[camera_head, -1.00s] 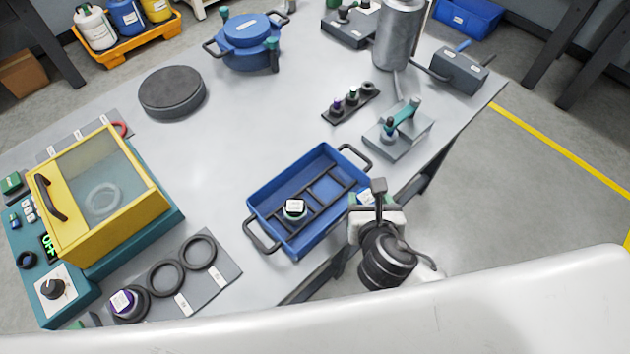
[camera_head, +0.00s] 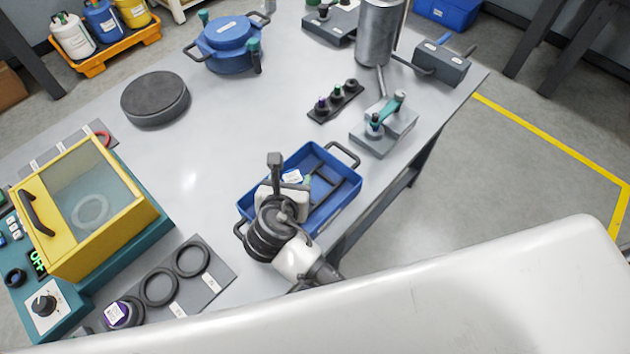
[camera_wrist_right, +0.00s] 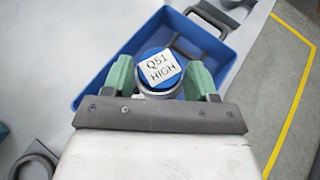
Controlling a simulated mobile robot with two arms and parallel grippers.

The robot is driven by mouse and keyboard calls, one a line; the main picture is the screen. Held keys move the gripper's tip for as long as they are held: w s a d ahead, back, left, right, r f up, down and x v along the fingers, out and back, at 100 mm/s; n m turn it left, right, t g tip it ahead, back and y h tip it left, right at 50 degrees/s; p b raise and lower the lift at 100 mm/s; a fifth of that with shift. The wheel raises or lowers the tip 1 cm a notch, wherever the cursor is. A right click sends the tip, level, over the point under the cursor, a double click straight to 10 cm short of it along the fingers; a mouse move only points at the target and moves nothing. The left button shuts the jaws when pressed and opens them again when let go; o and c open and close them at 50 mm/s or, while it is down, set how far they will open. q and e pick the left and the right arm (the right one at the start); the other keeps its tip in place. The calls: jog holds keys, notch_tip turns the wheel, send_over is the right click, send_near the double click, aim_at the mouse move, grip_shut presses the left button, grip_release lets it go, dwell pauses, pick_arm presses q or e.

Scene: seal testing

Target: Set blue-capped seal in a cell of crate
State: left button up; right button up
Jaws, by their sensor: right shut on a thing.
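The blue-capped seal (camera_wrist_right: 160,72), with a white label reading "Q51 HIGH", is upright between the green fingers of my right gripper (camera_wrist_right: 160,80) in the right wrist view. The gripper is shut on it. In the head view my right gripper (camera_head: 290,182) is over the left part of the blue crate (camera_head: 338,210), and the seal's white label (camera_head: 293,176) shows beside it. The crate has dark dividers (camera_head: 330,182) and also shows in the wrist view (camera_wrist_right: 140,42). My gripper hides its near-left cells. Whether the seal touches the crate cannot be told. My left gripper is out of view.
A yellow-lidded test chamber (camera_head: 85,210) stands left. A grey mat (camera_head: 218,262) holds black rings and a purple-capped seal (camera_head: 118,312). A small dark rack (camera_head: 336,100) and a grey press (camera_head: 384,130) stand beyond the crate. The table's middle is clear.

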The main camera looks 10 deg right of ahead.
jog(key=shift+w+d+f, duration=0.7)
jog(key=shift+d+f, duration=0.3)
jog(key=shift+f, duration=0.4)
jog(key=shift+w+d+f, duration=0.7)
jog(key=shift+d+f, duration=0.35)
jog(key=shift+f, duration=0.35)
jog(key=shift+w+d+f, duration=0.7)
jog(key=shift+d+f, duration=0.3)
jog(key=shift+f, duration=0.4)
jog(key=o, duration=1.1)
jog(key=shift+f, duration=0.15)
jog(key=shift+o, duration=0.2)
jog(key=v, duration=1.2)
jog(key=shift+s, duration=0.1)
